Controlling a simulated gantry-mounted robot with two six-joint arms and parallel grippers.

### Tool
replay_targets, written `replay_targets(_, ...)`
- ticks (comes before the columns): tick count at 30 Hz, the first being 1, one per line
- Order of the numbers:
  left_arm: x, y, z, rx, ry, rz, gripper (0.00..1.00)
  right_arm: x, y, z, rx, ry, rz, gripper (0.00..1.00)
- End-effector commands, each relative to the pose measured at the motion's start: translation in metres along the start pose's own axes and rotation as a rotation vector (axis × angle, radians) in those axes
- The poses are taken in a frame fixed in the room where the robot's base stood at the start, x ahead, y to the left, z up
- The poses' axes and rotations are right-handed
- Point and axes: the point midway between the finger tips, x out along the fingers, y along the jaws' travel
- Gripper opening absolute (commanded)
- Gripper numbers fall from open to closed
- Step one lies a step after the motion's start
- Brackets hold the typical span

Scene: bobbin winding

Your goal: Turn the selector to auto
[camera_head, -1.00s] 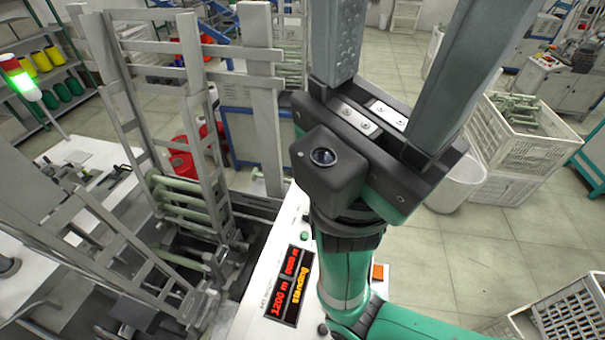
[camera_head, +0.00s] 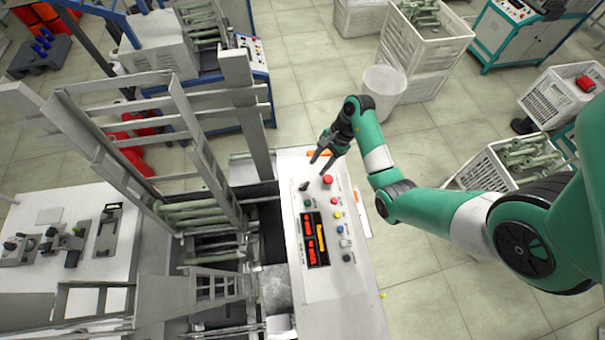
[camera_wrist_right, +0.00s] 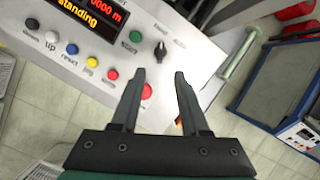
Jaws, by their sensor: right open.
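The selector is a small black knob (camera_head: 304,186) at the far end of the white control panel (camera_head: 345,300). In the right wrist view the selector (camera_wrist_right: 161,50) lies just beyond the gap between my fingertips, pointing roughly up in the picture. My right gripper (camera_head: 316,164) is open and empty, angled down at the panel's far end. Its two fingers (camera_wrist_right: 159,74) show on either side of the red button (camera_wrist_right: 147,90). I see no contact with the selector. Its printed labels are too blurred to read. My left gripper is out of view.
A green button (camera_wrist_right: 131,35) sits beside the selector, and yellow, red and blue buttons line the panel. The display (camera_head: 315,240) reads "standing". The grey machine frame (camera_head: 215,190) rises left of the panel.

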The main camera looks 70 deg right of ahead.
Motion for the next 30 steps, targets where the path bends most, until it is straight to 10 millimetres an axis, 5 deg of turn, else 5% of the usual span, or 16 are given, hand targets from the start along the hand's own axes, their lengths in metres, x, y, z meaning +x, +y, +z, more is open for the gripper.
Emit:
replay_targets(5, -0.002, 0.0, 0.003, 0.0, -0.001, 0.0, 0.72, 0.015, 0.0, 0.0, -0.001, -0.002, 0.002, 0.45)
replay_targets(18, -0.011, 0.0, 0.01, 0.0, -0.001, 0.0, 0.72, 0.105, -0.001, 0.0, -0.003, -0.001, 0.001, 0.45)
replay_targets(30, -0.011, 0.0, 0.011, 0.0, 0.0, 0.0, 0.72, 0.118, -0.001, 0.001, -0.004, 0.0, -0.003, 0.45)
